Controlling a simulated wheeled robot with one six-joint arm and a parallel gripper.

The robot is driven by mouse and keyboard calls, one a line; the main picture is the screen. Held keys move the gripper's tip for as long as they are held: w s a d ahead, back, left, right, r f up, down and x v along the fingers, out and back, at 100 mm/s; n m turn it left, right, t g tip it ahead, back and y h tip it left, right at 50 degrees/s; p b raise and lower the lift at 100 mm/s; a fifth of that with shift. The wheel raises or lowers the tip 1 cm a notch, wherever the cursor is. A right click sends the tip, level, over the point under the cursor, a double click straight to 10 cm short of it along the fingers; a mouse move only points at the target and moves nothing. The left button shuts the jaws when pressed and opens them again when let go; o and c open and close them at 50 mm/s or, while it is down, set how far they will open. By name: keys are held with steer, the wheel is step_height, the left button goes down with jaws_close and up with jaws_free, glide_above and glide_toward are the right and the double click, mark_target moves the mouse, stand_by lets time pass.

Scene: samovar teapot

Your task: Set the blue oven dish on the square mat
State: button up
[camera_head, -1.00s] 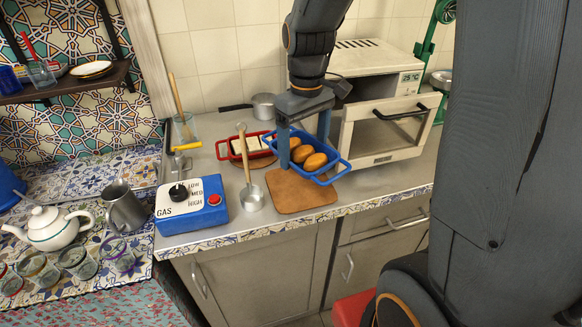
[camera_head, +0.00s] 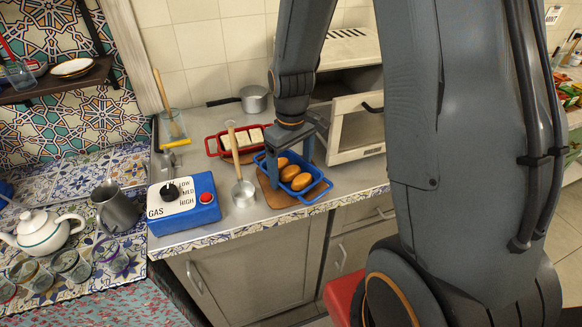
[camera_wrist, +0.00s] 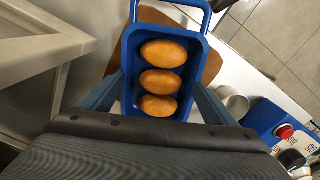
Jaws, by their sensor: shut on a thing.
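The blue oven dish (camera_head: 313,190) has handles at its ends and holds three brown oval loaves or potatoes. It also shows in the wrist view (camera_wrist: 165,24). My gripper (camera_head: 288,160) is shut on the dish, with a finger at each long side; the fingers also show in the wrist view (camera_wrist: 158,90). The square brown mat (camera_head: 278,200) lies on the counter, under the dish in the picture. Its edges show beside the dish in the wrist view (camera_wrist: 125,50). I cannot tell whether the dish touches the mat.
A red dish (camera_head: 213,147) with white blocks stands close behind, left. A ladle (camera_head: 243,193) and a blue gas control box (camera_head: 184,205) lie to the left. The white oven (camera_head: 357,130) with its door ajar stands right. A saucepan (camera_head: 253,99) is at the back.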

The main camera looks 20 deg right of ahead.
mark_target(292, 171)
steer(key=shift+f, duration=0.1)
steer(key=o, duration=1.3)
steer(key=shift+f, duration=0.1)
step_height(292, 171, up, 12)
steer(key=b, duration=0.2)
steer(key=s+f+m, duration=0.1)
steer(key=s+f, duration=0.1)
steer(key=s, duration=0.1)
steer(key=s+f+m, duration=0.1)
steer(key=s+m, duration=0.1)
steer(key=s, duration=0.2)
steer(key=s+f+m+t, duration=0.1)
steer(key=s+f, duration=0.1)
steer(key=s, duration=0.1)
steer(key=shift+s+a+f+m, duration=0.3)
steer(key=shift+s+f, duration=0.05)
